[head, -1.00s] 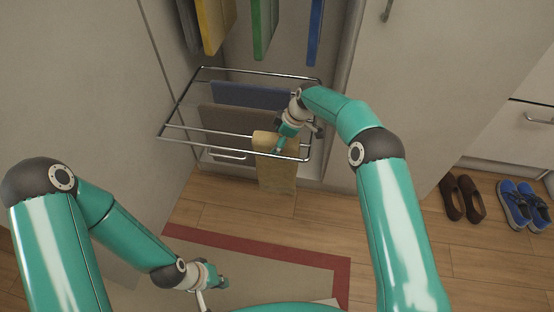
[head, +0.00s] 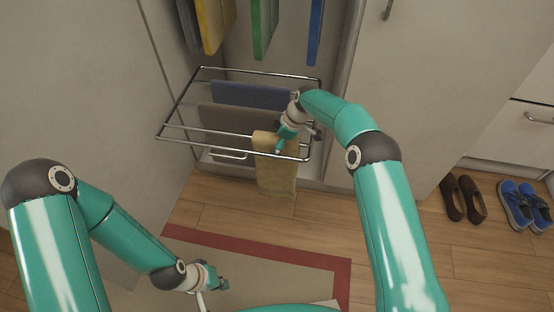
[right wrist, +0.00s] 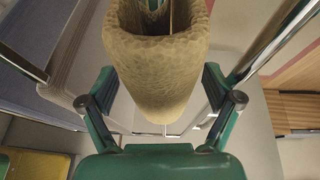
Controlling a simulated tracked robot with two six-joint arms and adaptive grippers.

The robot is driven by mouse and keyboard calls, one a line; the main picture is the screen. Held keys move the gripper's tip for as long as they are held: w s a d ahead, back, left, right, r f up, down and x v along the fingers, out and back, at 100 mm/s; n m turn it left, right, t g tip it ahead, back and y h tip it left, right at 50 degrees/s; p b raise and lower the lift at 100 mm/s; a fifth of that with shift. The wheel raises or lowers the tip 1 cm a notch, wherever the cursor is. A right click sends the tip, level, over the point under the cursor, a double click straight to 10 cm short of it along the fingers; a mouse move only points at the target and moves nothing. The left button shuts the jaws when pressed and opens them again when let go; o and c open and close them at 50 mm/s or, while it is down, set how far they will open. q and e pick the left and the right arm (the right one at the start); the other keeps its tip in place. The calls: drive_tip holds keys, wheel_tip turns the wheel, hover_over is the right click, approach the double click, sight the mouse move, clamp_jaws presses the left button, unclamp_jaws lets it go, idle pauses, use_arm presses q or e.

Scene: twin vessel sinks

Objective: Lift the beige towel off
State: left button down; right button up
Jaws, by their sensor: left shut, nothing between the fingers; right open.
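The beige towel (head: 275,175) hangs over the front bar of the pull-out wire rack (head: 190,131) in the head view. My right gripper (head: 280,147) is at the top of the towel, by its right side. In the right wrist view the folded towel (right wrist: 158,75) lies between the open fingers of my right gripper (right wrist: 165,95), with gaps on both sides. My left gripper (head: 218,284) is shut and empty, low over the floor mat and away from the rack.
A blue towel (head: 250,96) and a brown towel (head: 235,119) hang on the bars behind. Yellow, green and blue cloths hang above. Cabinet walls flank the rack. Brown shoes (head: 465,198) and blue shoes (head: 524,205) stand on the floor at right.

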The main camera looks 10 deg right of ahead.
drive_tip(key=shift+c, duration=0.2)
clamp_jaws()
idle(0.5)
drive_tip(key=shift+r+p, duration=0.35)
drive_tip(key=shift+p, duration=0.2)
wheel_tip(320, 180, up, 16)
drive_tip(key=s+r+p, duration=0.1)
drive_tip(key=p, duration=0.1)
drive_tip(key=s+d, duration=0.6)
drive_tip(key=d, duration=0.6)
drive_tip(key=shift+f+b, duration=0.4)
drive_tip(key=shift+b, duration=0.05)
drive_tip(key=shift+s+d, duration=0.1)
